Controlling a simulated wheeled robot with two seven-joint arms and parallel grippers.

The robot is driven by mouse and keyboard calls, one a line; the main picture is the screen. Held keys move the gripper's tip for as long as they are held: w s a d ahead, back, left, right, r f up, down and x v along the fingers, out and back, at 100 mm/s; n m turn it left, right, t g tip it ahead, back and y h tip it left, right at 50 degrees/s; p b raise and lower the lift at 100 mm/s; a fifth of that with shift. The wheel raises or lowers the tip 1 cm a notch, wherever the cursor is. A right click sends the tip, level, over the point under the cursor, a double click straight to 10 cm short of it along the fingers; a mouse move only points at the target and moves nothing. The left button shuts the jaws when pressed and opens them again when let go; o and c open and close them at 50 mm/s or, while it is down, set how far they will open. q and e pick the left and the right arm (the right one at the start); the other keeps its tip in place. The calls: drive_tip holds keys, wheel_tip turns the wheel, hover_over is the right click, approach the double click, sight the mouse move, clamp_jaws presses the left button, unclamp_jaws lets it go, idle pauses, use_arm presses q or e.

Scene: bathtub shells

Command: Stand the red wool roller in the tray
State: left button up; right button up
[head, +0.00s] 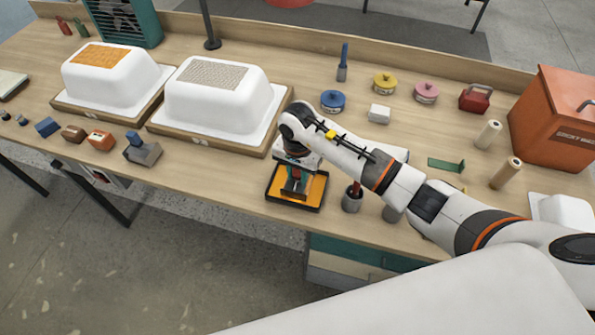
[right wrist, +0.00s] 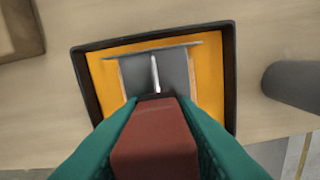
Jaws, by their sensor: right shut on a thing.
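The tray (head: 283,205) is shallow and black-rimmed with an orange-yellow floor, near the table's front edge; it also shows in the right wrist view (right wrist: 228,90). My right gripper (head: 295,186) is over the tray, its teal fingers pointing down. In the right wrist view the gripper (right wrist: 155,135) is shut on a dull red block-like handle (right wrist: 155,145), which I take for the red wool roller. Grey parts with a thin pale rod show beyond the handle, over the tray floor. I cannot tell whether they touch it. My left gripper is not in view.
Two white tub shells (head: 215,105) (head: 110,75) on wooden bases are behind and left. A grey tool with a blue handle (head: 143,152) lies left. Lidded pots (head: 385,82) and an orange box (head: 555,120) are further right.

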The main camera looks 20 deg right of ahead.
drive_tip(key=shift+f, duration=0.15)
drive_tip(key=o, duration=0.9)
drive_tip(key=shift+r, duration=0.45)
wheel_tip(320, 180, up, 11)
drive_tip(key=b, duration=0.3)
drive_tip(key=shift+r, duration=0.2)
